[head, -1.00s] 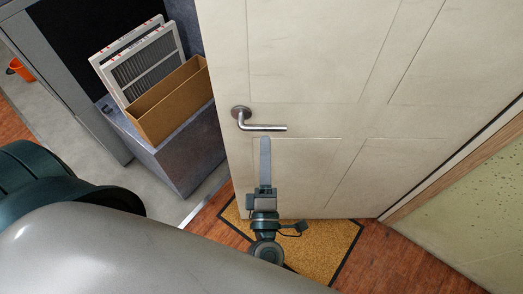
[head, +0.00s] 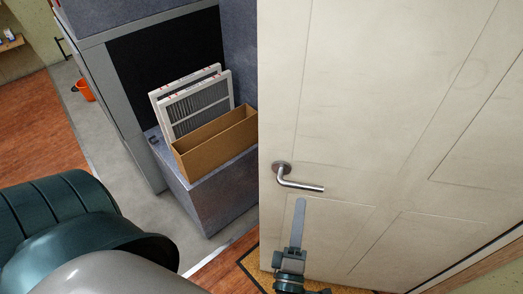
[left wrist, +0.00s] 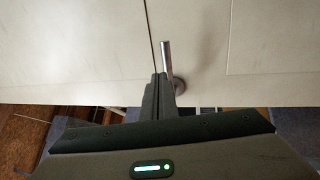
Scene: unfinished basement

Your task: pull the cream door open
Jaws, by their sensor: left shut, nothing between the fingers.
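The cream door (head: 400,120) fills the right of the head view. It stands ajar, with the room past its left edge in sight. Its metal lever handle (head: 302,184) points right from a round plate near that edge. My left gripper (head: 299,205) is shut and empty, pointing up, just below the lever in the picture. I cannot tell whether it touches the door. In the left wrist view the shut fingers (left wrist: 160,85) are in front of the door face (left wrist: 80,50), with the lever (left wrist: 167,58) just beyond the tips. My right gripper is not in view.
Past the door's edge a grey cabinet block (head: 215,190) holds a cardboard box (head: 200,150) and white-framed filters (head: 195,105). An orange bucket (head: 85,91) stands far left. A brown doormat (head: 245,268) lies at the door's foot.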

